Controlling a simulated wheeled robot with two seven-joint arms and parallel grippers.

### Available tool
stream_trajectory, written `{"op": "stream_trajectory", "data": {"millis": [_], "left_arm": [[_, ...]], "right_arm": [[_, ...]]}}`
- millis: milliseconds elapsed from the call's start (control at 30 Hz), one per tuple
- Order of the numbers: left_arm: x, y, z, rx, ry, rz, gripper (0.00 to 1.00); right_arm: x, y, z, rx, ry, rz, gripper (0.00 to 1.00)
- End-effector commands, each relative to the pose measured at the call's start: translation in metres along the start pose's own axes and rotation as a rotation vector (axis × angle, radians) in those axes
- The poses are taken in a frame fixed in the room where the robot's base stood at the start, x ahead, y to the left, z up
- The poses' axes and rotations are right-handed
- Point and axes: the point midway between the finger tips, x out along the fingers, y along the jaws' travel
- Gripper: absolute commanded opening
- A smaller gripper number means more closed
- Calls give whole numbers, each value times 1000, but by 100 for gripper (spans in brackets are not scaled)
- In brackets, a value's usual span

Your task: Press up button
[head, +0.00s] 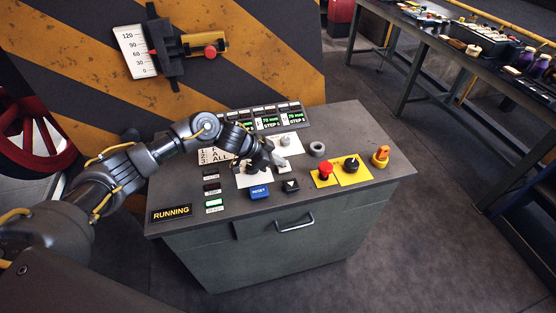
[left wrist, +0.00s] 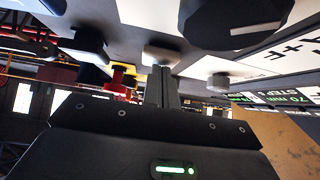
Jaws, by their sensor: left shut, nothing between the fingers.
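A black button with a white triangle mark (head: 291,186) sits near the front of the grey console top (head: 349,119), right of the blue RESET button (head: 259,191). My left gripper (head: 274,165) is shut and empty above the console, behind these two buttons and beside a pale button (head: 283,166). In the left wrist view its closed fingers (left wrist: 163,85) point at a pale button (left wrist: 162,55); whether they touch it I cannot tell. A dark knob (left wrist: 235,22) is close to the camera. My right gripper is in neither view.
A red mushroom button (head: 326,168), a black knob (head: 351,163) and an orange switch (head: 381,155) stand to the right on the console. A grey ring (head: 317,148) lies behind them. A RUNNING sign (head: 171,212) is at the front left. A workbench (head: 437,42) stands at the back right.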

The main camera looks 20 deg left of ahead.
Motion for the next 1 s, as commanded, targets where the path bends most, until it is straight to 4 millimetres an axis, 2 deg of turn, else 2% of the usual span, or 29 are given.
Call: {"op": "stream_trajectory", "data": {"millis": [33, 267, 367, 600, 667, 700, 1000], "left_arm": [[5, 7, 12, -3, -25, 16, 0], [4, 9, 12, -4, -30, 19, 0], [-3, 9, 4, -3, -27, 18, 0], [-36, 7, -34, 3, -8, 8, 0], [-42, 4, -24, 5, -6, 3, 0], [-52, 4, -25, 7, -4, 2, 0], [-110, 3, -30, 8, -1, 2, 0]], "right_arm": [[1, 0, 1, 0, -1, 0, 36], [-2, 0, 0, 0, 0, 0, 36], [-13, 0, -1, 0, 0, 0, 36], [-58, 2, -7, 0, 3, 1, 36], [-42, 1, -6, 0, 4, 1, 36], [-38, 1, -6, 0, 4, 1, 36], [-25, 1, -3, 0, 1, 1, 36]]}}
